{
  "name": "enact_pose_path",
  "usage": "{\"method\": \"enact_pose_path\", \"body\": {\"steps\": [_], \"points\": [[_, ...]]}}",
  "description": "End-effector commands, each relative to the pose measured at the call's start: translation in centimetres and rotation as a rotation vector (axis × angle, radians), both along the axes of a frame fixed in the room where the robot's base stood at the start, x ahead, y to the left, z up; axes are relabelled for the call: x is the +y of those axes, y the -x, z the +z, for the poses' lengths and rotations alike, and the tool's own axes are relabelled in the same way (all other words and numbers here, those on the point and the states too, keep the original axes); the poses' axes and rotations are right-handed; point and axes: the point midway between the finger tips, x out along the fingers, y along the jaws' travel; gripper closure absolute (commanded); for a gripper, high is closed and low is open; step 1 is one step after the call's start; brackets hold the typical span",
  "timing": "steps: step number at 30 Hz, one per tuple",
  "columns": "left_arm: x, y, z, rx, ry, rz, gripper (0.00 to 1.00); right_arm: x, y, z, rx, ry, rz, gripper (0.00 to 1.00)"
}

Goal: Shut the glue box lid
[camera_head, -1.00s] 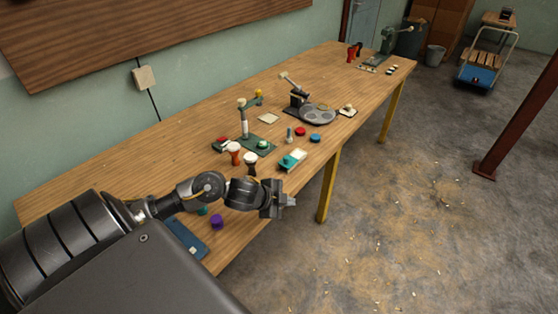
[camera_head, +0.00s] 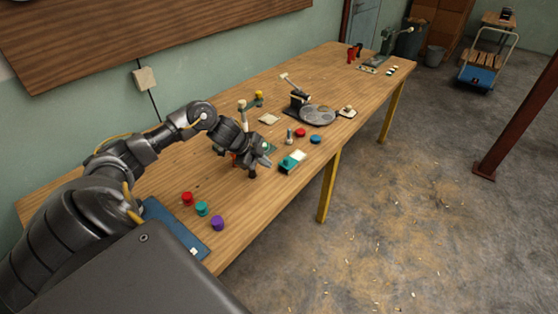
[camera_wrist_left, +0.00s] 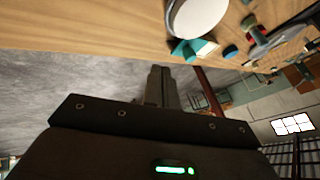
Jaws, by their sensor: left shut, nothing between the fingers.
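A small teal box with a white part (camera_head: 292,162), which seems to be the glue box, stands near the front edge of the table; I cannot make out how its lid sits. It also shows as a teal shape in the left wrist view (camera_wrist_left: 193,49), beside a white round drum head (camera_wrist_left: 198,17). My left gripper (camera_head: 265,160) is shut and empty, a little left of the box and apart from it. Its closed fingers show in the left wrist view (camera_wrist_left: 162,88). The arm hides most of the goblet drums behind it. My right gripper is not in view.
A grey round plate (camera_head: 318,115), a red disc (camera_head: 301,132) and a blue disc (camera_head: 316,139) lie beyond the box. Red, teal and purple (camera_head: 217,223) pieces sit near a blue mat (camera_head: 165,222). The table front edge is close.

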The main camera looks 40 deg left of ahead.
Motion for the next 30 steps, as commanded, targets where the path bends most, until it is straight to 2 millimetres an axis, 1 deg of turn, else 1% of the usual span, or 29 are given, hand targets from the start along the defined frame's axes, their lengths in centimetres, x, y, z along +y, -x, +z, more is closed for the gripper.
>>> {"method": "enact_pose_path", "body": {"steps": [3,7,8,10,16,21,30], "points": [[-0.9,-1.4,-2.1,0.002,0.005,0.001,1.0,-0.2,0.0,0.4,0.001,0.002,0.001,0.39],[-1.6,-2.8,-4.1,0.002,0.003,0.0,1.0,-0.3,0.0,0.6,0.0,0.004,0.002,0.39],[-1.3,-3.5,-3.7,-0.003,0.002,0.004,1.0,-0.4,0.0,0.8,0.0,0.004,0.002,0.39],[-1.1,-4.4,-3.6,-0.002,0.002,0.003,1.0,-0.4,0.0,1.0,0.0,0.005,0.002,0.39],[-0.8,-6.0,-3.8,-0.001,0.001,0.001,1.0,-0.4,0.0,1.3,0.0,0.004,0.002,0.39],[-0.7,-6.4,-3.9,0.0,-0.001,-0.001,1.0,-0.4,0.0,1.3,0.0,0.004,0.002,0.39],[-0.6,-6.5,-3.9,-0.001,-0.002,0.0,1.0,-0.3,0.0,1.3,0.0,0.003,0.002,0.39]]}}
